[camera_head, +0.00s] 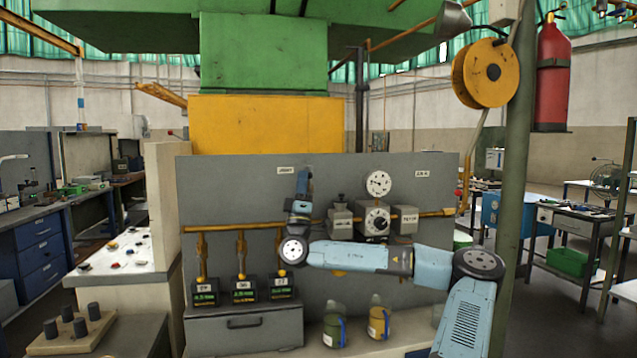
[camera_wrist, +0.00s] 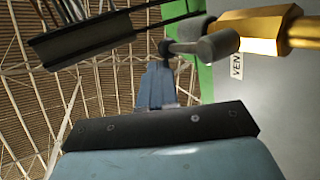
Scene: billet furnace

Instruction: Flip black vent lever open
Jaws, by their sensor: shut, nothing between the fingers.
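The vent lever (camera_wrist: 205,47) is a dark grey-black handle in the wrist view, beside the end of a brass fitting (camera_wrist: 268,32). A partly cut-off label reading "VEN" (camera_wrist: 236,66) is on the grey panel next to it. My gripper (camera_wrist: 158,68) is shut and empty, with its blue fingertips just below and left of the lever's end. I cannot tell whether they touch. In the head view my gripper (camera_head: 304,172) points up in front of the panel, beside a small white label (camera_head: 286,170). The lever is not distinct there and seems hidden by my gripper.
The grey panel (camera_head: 230,185) carries a yellow pipe (camera_head: 215,228), a round gauge (camera_head: 379,184) and a dial (camera_head: 377,221). Below are several black display boxes (camera_head: 243,289) and two jars (camera_head: 335,325). A dark beam (camera_wrist: 95,38) crosses the wrist view's upper left.

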